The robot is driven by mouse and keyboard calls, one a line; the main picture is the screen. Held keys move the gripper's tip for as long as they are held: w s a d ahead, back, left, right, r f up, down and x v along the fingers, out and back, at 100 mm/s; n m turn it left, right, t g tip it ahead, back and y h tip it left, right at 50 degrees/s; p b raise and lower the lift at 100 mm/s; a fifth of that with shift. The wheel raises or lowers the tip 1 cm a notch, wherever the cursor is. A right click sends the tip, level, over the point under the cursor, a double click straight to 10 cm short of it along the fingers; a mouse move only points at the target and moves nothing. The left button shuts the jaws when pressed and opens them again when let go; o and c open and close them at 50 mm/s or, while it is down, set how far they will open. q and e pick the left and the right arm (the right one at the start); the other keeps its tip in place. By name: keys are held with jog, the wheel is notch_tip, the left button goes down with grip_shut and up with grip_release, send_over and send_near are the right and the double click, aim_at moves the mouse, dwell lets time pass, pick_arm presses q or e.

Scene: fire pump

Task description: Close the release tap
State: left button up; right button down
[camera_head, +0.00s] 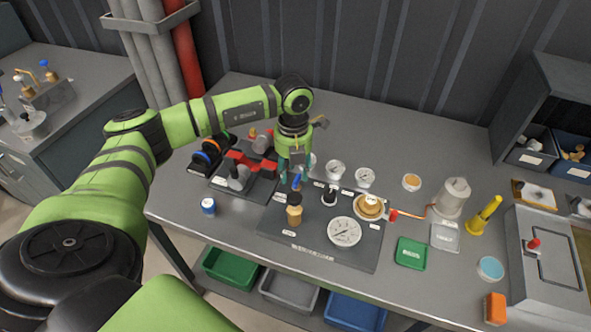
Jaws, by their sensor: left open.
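A dark board (322,239) on the workbench carries gauges, valves and small labels too small to read. A small blue lever (296,182) at its back left, likely the release tap, shows just below my left gripper (290,170). My left gripper is open and points down from the end of the green arm. It partly covers the lever's surroundings, and I cannot tell whether it touches the lever. A tan-handled part (294,211) stands in front of the lever. My right gripper is out of view.
A red and grey pump-like unit (240,172) stands left of my gripper. A blue-lidded can (208,206) is at the front left. A large gauge (344,231), brass disc (370,205) and yellow tool (484,215) stand to the right.

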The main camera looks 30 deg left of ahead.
aim_at(297, 177)
pick_arm(q)
jog(key=shift+w+f, duration=0.2)
jog(key=shift+f, duration=0.8)
jog(key=shift+w+d+f+p, duration=0.1)
jog(key=shift+f+p, duration=0.2)
grip_shut()
jog(key=m+b, duration=0.3)
jog(key=shift+f, duration=0.2)
jog(key=m+b, duration=0.4)
jog(key=shift+w+m, duration=0.15)
jog(key=shift+m, duration=0.25)
jog(key=m+b, duration=0.4)
jog(key=m, duration=0.1)
jog(key=shift+w+r, duration=0.1)
jog(key=m+b, duration=0.2)
jog(key=m, duration=0.3)
jog(key=shift+d+r, duration=0.15)
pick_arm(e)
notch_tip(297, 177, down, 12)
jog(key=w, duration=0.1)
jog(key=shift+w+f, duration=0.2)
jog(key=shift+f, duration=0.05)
pick_arm(q)
jog(key=shift+b, duration=0.3)
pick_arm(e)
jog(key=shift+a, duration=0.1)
pick_arm(q)
jog(key=shift+m, duration=0.3)
